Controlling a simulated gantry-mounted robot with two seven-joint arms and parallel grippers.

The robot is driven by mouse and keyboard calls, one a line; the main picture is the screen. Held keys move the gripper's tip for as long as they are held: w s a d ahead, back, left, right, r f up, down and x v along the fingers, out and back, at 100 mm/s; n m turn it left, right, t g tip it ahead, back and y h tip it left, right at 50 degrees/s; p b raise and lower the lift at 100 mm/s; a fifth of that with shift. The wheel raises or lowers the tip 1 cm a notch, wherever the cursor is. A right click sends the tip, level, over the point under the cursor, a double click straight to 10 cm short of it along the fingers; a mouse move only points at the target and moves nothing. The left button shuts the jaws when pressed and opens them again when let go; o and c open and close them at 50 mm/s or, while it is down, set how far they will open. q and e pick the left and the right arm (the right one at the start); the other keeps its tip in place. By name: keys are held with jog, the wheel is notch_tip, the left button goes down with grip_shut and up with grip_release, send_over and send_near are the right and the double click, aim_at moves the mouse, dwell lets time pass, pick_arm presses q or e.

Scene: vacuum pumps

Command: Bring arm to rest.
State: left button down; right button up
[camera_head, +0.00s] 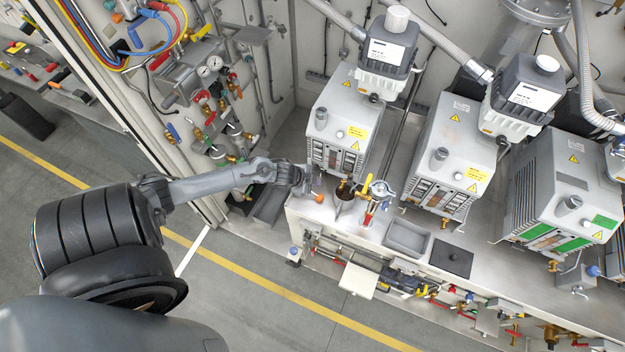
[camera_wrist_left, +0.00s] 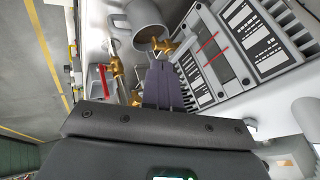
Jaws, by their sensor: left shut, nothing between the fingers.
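My left arm reaches in from the left in the head view. Its gripper (camera_head: 306,182) is at the front lower left of the leftmost grey vacuum pump (camera_head: 345,108), above the bench edge. In the left wrist view the two dark fingers (camera_wrist_left: 163,82) are shut together with nothing between them. Their tips point at a brass fitting (camera_wrist_left: 161,45) on the pump's front; I cannot tell whether they touch it. My right gripper is not in view.
A grey cup-like part (camera_wrist_left: 138,20) and a red-handled brass valve (camera_wrist_left: 104,82) are close to the fingers. Two more pumps (camera_head: 450,150) (camera_head: 570,185) stand to the right. The floor (camera_head: 250,305) in front is clear.

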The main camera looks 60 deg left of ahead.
pick_arm(q)
jog(key=s+d+r+n+h+p, duration=0.15)
jog(key=s+d+r, duration=0.25)
jog(key=d, duration=0.7)
jog(key=s+d+r+n+h+p, duration=0.1)
jog(key=s+d+r+p, duration=0.3)
jog(key=d, duration=0.8)
jog(key=s+d+r+n+g+y, duration=0.1)
jog(key=s+r+n+g, duration=0.1)
jog(key=r, duration=0.5)
jog(key=s+d+r+n+g+y, duration=0.1)
jog(key=s+r+n, duration=0.1)
jog(key=s+r, duration=0.3)
jog(key=shift+s+d+r+g, duration=0.15)
jog(key=shift+d+r+g, duration=0.25)
jog(key=shift+r, duration=1.25)
